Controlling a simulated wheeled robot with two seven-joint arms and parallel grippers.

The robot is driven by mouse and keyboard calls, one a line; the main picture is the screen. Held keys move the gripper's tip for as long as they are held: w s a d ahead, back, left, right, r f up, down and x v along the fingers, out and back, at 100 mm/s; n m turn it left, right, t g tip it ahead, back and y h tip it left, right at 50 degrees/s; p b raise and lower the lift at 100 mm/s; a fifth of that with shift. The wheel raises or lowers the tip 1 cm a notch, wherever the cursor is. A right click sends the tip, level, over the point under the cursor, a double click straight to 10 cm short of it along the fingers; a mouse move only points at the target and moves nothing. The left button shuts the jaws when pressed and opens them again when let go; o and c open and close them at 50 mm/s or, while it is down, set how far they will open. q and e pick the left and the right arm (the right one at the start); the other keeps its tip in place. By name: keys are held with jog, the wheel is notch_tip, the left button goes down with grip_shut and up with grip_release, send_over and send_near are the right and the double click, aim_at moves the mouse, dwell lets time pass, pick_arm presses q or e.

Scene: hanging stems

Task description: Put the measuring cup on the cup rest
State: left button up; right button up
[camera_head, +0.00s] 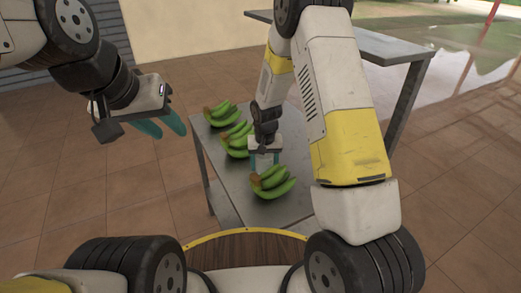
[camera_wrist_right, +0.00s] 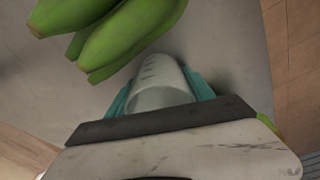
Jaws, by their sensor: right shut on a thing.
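The measuring cup (camera_wrist_right: 160,75) is whitish and translucent with dark marks on its side. In the right wrist view it sits between the two teal fingers of my right gripper (camera_wrist_right: 160,95), which is shut on it. In the head view my right gripper (camera_head: 263,162) is over the metal table, just behind the nearest banana bunch, and the cup is mostly hidden there. Whether the cup touches the table is unclear. My left gripper (camera_head: 162,124) is open and empty, off to the left above the floor. I cannot make out a cup rest in either view.
The grey metal table (camera_head: 230,192) carries several green bananas: a near bunch (camera_head: 271,182), a middle bunch (camera_head: 237,141) and a far bunch (camera_head: 220,113). In the wrist view bananas (camera_wrist_right: 120,35) lie close beside the cup. Another grey table (camera_head: 385,47) stands behind at right.

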jog(key=shift+f, duration=0.2)
jog(key=o, duration=1.3)
jog(key=shift+o, duration=0.2)
